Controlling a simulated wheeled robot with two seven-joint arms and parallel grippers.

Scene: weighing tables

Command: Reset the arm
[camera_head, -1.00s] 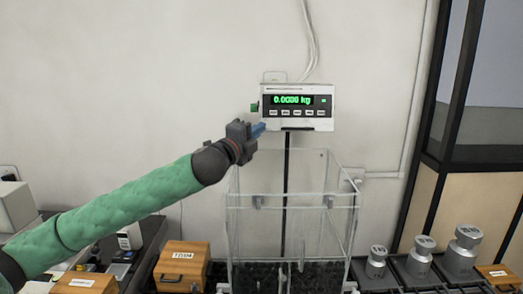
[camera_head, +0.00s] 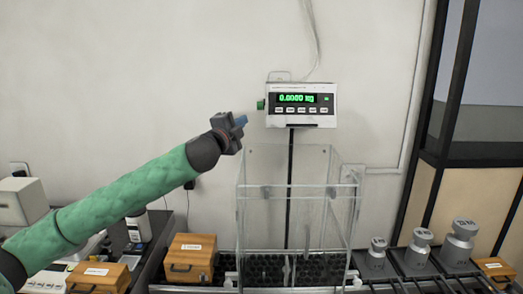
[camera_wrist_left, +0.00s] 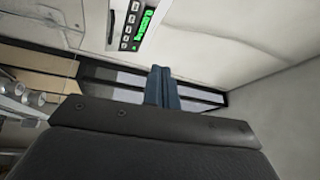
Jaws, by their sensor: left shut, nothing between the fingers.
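My left arm, in a green sleeve, reaches in from the left in the head view. Its left gripper (camera_head: 240,121) has blue fingers that are shut and empty, in front of the wall just left of the scale display (camera_head: 302,104). The fingers also show together in the left wrist view (camera_wrist_left: 161,88). The display reads 0.0000 kg in green and is fixed on a dark post above a clear glass box (camera_head: 298,190). In the wrist view the display (camera_wrist_left: 132,22) appears turned on its side at the top. My right gripper is not in view.
Several metal weights (camera_head: 460,240) stand on dark trays at the right. A dark-framed partition (camera_head: 440,130) rises at the right. The wall area above the arm is clear.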

